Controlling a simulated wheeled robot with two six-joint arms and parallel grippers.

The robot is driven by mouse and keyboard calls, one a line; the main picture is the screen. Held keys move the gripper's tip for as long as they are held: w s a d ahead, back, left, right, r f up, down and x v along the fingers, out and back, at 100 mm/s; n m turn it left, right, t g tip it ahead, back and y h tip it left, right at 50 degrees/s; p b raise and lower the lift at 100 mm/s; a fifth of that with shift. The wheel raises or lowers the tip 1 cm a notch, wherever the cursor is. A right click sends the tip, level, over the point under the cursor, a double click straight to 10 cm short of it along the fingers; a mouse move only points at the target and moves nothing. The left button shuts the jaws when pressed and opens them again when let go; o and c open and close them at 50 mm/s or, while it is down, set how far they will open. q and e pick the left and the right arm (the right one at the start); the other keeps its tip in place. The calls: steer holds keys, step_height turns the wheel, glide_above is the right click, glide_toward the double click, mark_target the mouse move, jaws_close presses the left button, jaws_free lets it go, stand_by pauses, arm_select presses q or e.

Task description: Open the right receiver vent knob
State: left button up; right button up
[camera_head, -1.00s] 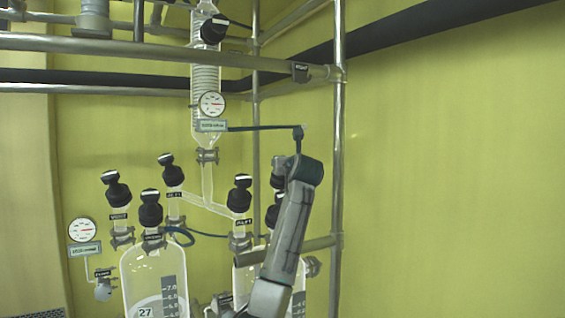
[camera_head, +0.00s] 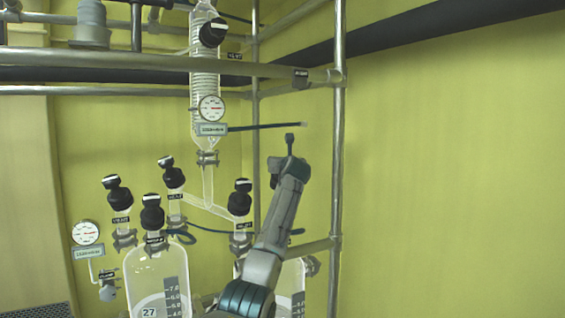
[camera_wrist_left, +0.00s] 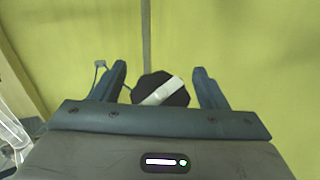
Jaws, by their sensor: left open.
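In the left wrist view a black knob (camera_wrist_left: 160,91) with a white bar across its top sits between the two fingers of my left gripper (camera_wrist_left: 158,70). The fingers are open on either side of it, with small gaps visible. In the head view my left arm rises in front of the right receiver (camera_head: 290,285), a clear vessel with a graduated scale. The arm covers much of that vessel's top and hides the knob there. My right gripper is not seen.
The left receiver (camera_head: 155,280) stands alongside, with black knobs (camera_head: 152,215) and (camera_head: 113,190) above it. Another black knob (camera_head: 240,197) is just left of my arm. A steel frame post (camera_head: 338,170) is close on the right. The space beyond it looks clear.

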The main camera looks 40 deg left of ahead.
arm_select(q)
steer(key=shift+c, duration=0.2)
steer(key=c, duration=1)
steer(key=shift+o, duration=0.2)
steer(key=shift+s+a+r+n+g+y+p, duration=0.1)
steer(key=shift+n+g+y+p, duration=0.5)
steer(key=shift+n+g+p, duration=0.45)
steer(key=shift+r+n+g+y+p, duration=0.1)
steer(key=shift+n+g+y+p, duration=0.6)
steer(key=shift+n, duration=0.55)
steer(key=n+g+p, duration=0.2)
steer(key=shift+s+g+y+p, duration=0.15)
steer(key=shift+g+y+p, duration=0.1)
steer(key=shift+y+p, duration=0.05)
steer(key=shift+s+a+f+n+g+p, duration=0.1)
steer(key=shift+n+g+p, duration=0.3)
steer(key=shift+n+g, duration=0.1)
steer(key=shift+s+f+n+g+p, duration=0.1)
steer(key=shift+n+g+p, duration=0.3)
steer(key=shift+n, duration=0.1)
steer(key=o, duration=1)
